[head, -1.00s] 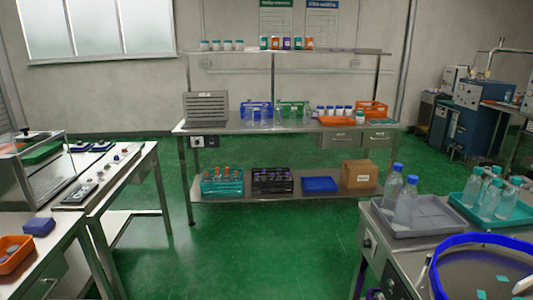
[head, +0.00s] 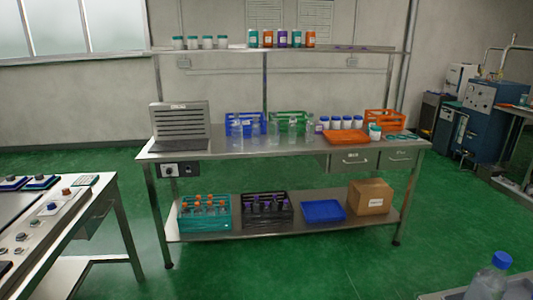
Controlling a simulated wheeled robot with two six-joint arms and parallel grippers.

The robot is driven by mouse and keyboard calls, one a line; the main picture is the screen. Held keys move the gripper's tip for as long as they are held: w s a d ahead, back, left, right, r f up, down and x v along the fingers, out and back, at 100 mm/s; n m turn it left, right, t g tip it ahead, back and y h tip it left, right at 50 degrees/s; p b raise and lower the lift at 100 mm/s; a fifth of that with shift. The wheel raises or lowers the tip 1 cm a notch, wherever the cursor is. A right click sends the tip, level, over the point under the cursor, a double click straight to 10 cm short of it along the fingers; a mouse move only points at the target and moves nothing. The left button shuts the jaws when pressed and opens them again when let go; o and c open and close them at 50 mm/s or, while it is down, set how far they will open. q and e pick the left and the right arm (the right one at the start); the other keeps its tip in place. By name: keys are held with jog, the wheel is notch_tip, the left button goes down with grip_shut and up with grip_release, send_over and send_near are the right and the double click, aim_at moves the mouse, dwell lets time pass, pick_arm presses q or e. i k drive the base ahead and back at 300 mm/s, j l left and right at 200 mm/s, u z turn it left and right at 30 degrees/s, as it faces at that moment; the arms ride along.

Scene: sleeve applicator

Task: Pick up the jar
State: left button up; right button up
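Several jars are in view, and I cannot tell which one the task means. A white jar with a teal lid (head: 375,132) stands alone on the workbench, right of an orange tray. A row of white jars with blue lids (head: 341,123) stands behind that tray. More small white jars with dark teal lids (head: 207,43) stand on the upper shelf at the left, beside several coloured jars (head: 283,39). Clear glass vessels (head: 273,131) stand mid-bench. Neither of my grippers is in view.
The steel workbench (head: 230,154) carries a grey louvred box (head: 181,128), blue, green and orange crates (head: 384,121) and the orange tray (head: 345,139). A control table (head: 101,193) stands at left. A blue-capped bottle (head: 487,278) is at lower right. Green floor before the bench is clear.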

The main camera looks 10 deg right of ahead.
aim_at(375, 132)
jog(key=i+j+z, duration=0.1)
jog(key=i, duration=1.55)
jog(key=i+l+z, duration=0.15)
jog(key=i+z, duration=0.65)
jog(key=i, duration=0.25)
jog(key=i+j+z, duration=0.25)
jog(key=i+z, duration=0.15)
jog(key=i, duration=0.1)
